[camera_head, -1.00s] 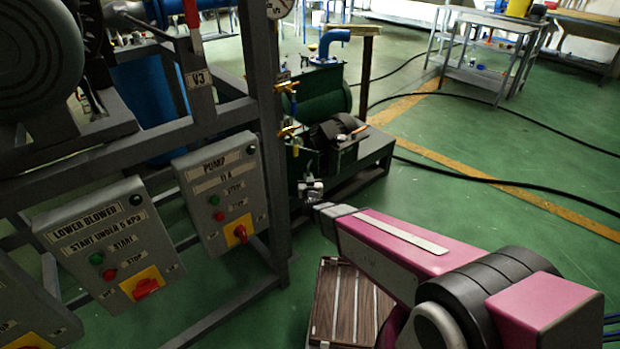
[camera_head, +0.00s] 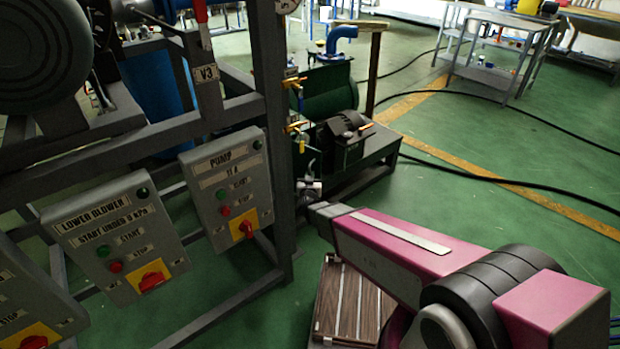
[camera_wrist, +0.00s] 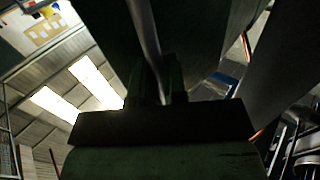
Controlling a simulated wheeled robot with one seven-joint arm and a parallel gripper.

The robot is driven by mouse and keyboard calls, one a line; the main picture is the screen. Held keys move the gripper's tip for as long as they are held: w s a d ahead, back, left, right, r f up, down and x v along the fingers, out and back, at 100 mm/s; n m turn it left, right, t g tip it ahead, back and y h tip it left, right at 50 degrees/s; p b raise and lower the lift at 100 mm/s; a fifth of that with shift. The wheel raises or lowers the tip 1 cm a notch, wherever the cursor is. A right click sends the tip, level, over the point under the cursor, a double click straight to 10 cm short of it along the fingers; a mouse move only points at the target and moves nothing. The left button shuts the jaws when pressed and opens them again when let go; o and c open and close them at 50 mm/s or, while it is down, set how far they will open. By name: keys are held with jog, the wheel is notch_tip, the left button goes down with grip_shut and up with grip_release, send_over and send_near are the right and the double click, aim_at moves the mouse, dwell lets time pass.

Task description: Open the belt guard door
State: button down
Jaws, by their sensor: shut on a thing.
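The green pump machine (camera_head: 330,95) stands on the floor past the grey frame. My gripper (camera_head: 311,184) is small and partly blurred in the head view, low at the machine's near left end. In the wrist view my gripper (camera_wrist: 158,82) is shut on a thin grey handle-like bar (camera_wrist: 143,32). A dark green panel (camera_wrist: 190,35) lies close behind the bar. I cannot tell clearly how far the guard door stands open.
The grey frame post (camera_head: 272,130) and the pump control box (camera_head: 228,190) are close left of my gripper. A brown slatted box (camera_head: 345,300) is on the floor under my arm. Black hoses cross the open green floor at right.

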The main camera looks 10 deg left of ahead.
jog(key=shift+w+a, duration=0.15)
jog(key=shift+a, duration=0.05)
jog(key=c, duration=1.2)
grip_release()
jog(key=shift+d, duration=0.1)
jog(key=shift+s, duration=0.4)
jog(key=s+d, duration=0.1)
jog(key=s, duration=0.9)
jog(key=shift+d, duration=0.25)
